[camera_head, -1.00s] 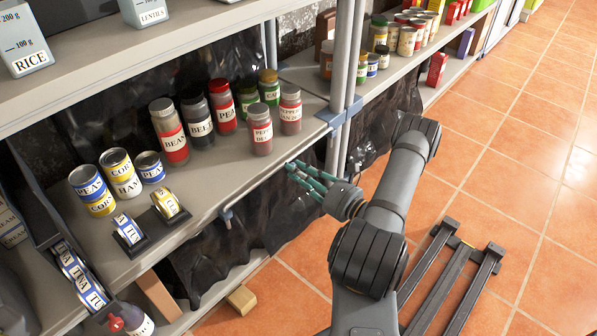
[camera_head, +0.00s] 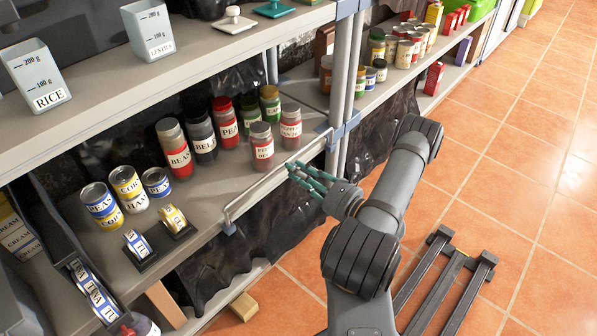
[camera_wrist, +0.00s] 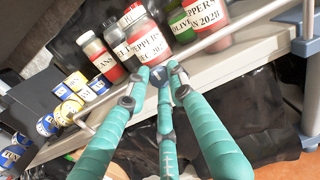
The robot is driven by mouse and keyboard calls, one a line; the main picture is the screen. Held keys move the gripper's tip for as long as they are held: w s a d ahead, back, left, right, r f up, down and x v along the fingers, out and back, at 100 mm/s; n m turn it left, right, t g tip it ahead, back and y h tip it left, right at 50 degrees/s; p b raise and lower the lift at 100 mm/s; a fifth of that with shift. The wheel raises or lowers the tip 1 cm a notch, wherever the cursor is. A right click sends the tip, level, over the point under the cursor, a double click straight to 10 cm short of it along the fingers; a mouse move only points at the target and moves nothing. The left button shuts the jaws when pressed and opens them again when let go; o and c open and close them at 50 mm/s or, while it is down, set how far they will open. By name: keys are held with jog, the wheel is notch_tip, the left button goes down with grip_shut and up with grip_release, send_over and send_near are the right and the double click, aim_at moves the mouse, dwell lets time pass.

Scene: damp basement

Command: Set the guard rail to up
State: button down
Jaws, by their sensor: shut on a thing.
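The guard rail (camera_head: 257,188) is a thin grey bar along the front edge of the middle shelf (camera_head: 205,228). It stands a little above the shelf edge, in front of the jars, with its near end bent down to a bracket. In the wrist view the rail (camera_wrist: 211,42) crosses in front of the jars. My gripper (camera_head: 293,169) has teal fingers and is at the rail's middle, shut on it. In the wrist view my gripper's fingertips (camera_wrist: 159,73) close around the bar, hiding a short stretch of it.
Spice jars (camera_head: 262,147) stand close behind the rail. Cans (camera_head: 128,188) and small tins in holders (camera_head: 175,221) are at the shelf's left. A grey upright post (camera_head: 343,80) stands at the rail's far end. Tiled floor (camera_head: 510,180) is open at right.

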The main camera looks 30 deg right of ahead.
jog(key=c, duration=1.5)
grip_release()
jog(key=shift+r, duration=0.25)
jog(key=v, duration=1.2)
jog(key=x, duration=0.4)
jog(key=f+b+x, duration=0.1)
jog(key=x, duration=0.3)
jog(key=f+x, duration=0.1)
jog(key=x, duration=0.3)
jog(key=shift+b, duration=0.35)
